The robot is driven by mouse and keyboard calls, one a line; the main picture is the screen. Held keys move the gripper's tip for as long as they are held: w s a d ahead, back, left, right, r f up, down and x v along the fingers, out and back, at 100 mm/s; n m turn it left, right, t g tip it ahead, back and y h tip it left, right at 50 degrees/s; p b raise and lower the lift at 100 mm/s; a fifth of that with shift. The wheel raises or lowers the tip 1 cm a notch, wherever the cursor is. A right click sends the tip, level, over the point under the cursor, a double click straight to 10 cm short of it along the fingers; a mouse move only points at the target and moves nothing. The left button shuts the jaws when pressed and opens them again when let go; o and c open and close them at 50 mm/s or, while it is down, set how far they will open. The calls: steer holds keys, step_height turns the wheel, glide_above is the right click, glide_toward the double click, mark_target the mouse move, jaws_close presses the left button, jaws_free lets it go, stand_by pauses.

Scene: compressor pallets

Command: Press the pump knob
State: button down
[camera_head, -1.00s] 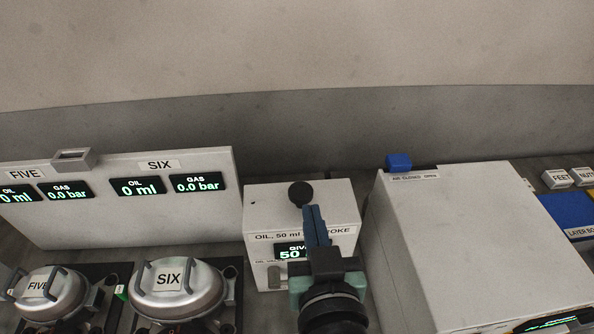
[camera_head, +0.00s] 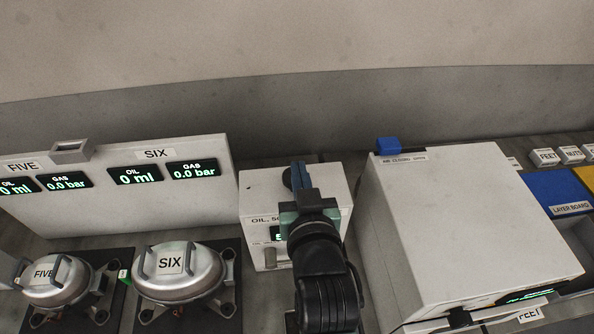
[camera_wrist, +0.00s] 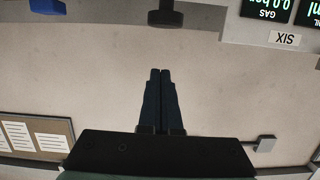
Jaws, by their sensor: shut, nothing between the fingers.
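The pump is a light grey box (camera_head: 258,187) labelled OIL, 50 ml, with a green display on its front. Its dark round knob (camera_head: 288,178) is on the top, mostly hidden behind my fingers in the head view. In the wrist view the dark knob (camera_wrist: 165,17) shows at the top edge, apart from my fingertips. My gripper (camera_head: 298,165) is shut and empty, its blue fingers overlapping the knob in the head view. In the wrist view my gripper (camera_wrist: 160,72) has its two fingers together. Whether they touch the knob cannot be told from the head view.
A large grey cabinet (camera_head: 455,225) with a blue block (camera_head: 388,146) at its back edge stands right of the pump. Left are the silver compressors FIVE (camera_head: 62,284) and SIX (camera_head: 185,268), before a display panel (camera_head: 100,210) reading 0 ml and 0.0 bar.

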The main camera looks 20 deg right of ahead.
mark_target(286, 174)
steer(key=w+f, duration=0.1)
steer(key=w+f+p, duration=0.1)
steer(key=f, duration=0.1)
steer(key=shift+w+d+p, duration=0.25)
steer(key=shift+d+p, duration=0.05)
steer(key=shift+f, duration=0.8)
